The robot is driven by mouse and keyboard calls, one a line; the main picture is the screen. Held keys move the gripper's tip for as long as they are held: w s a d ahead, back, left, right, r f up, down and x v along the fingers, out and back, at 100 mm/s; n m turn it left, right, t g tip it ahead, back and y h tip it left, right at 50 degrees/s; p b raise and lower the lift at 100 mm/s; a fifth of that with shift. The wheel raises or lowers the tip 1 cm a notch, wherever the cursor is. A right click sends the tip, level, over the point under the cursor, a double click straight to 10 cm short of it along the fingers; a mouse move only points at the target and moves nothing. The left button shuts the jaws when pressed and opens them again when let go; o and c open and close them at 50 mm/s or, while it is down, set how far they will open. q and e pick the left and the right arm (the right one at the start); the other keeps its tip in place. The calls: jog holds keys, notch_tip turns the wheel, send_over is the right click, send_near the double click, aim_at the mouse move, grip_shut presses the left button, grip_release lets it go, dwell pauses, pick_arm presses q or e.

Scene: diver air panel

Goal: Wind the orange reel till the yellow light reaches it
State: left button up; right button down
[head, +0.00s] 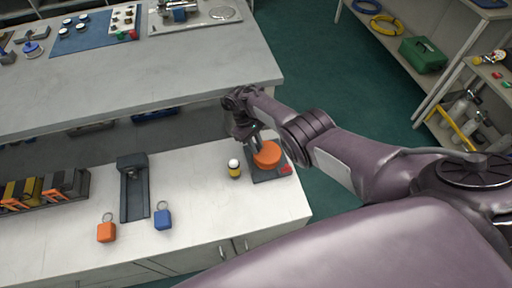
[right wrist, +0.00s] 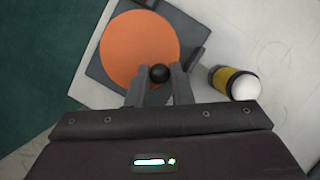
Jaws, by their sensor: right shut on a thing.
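The orange reel (head: 267,154) is a round disc on a dark grey square base (head: 256,176) near the right end of the near counter. In the right wrist view the reel (right wrist: 132,45) has a small black knob (right wrist: 160,73) near its rim. My right gripper (head: 257,143) is over the reel, and its fingers (right wrist: 159,82) are closed around the knob. A yellow and dark cylinder with a white domed top (head: 234,169) stands left of the base, apart from it. It also shows in the right wrist view (right wrist: 232,83); I cannot tell whether it is lit. My left gripper is out of view.
A rack of dark and yellow blocks (head: 40,190) is at left. Shelves with a green box (head: 422,55) stand at far right.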

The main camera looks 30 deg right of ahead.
jog(key=shift+w+d+m, duration=0.1)
jog(key=shift+d+m, duration=0.05)
jog(key=shift+m, duration=0.35)
jog(key=c, duration=1.3)
grip_release()
jog(key=shift+d+y, duration=0.1)
jog(key=shift+y, duration=0.2)
jog(key=p+v, duration=0.1)
jog(key=v, duration=0.6)
jog(key=shift+w+r, duration=0.2)
jog(key=shift+r, duration=0.15)
